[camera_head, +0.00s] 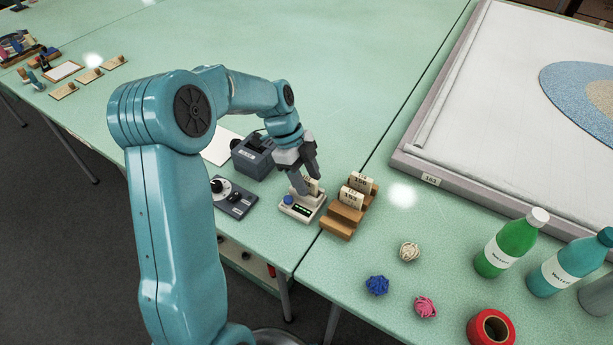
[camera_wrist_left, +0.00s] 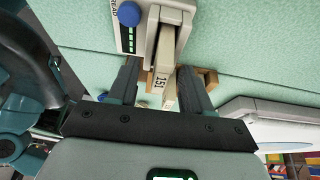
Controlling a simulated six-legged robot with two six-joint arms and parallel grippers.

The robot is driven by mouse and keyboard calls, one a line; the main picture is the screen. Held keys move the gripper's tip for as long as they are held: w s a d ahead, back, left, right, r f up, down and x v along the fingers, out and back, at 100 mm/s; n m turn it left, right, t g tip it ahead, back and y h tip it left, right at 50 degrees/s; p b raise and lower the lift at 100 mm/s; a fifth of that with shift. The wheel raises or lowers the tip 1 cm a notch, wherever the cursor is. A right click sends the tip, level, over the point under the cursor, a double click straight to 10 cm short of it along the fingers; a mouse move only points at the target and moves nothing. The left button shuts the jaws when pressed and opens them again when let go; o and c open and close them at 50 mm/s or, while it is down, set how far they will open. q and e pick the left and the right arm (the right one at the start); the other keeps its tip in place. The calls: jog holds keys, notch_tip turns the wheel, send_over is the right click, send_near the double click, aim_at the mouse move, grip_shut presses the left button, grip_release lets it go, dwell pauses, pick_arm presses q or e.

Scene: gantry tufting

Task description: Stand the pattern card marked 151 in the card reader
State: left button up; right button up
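The pale pattern card marked 151 (camera_wrist_left: 160,88) shows between the fingers of my left gripper (camera_wrist_left: 158,78) in the wrist view. It stands in the slot of the card reader (camera_wrist_left: 126,38). In the head view the card (camera_head: 314,186) is partly hidden by my left gripper (camera_head: 307,182). The white card reader (camera_head: 301,209) has a blue button and a green light strip. The left fingers are apart on either side of the card, with a gap visible at its left. My right gripper is not in view.
A stepped wooden rack (camera_head: 338,224) holding other cards, one marked 153 (camera_head: 351,197), stands right of the reader. A dark grey device (camera_head: 253,157) and a dial box (camera_head: 233,198) are to its left.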

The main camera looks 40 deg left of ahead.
pick_arm(q)
jog(key=shift+r, duration=0.1)
jog(key=p+v, duration=0.1)
jog(key=v, duration=1.5)
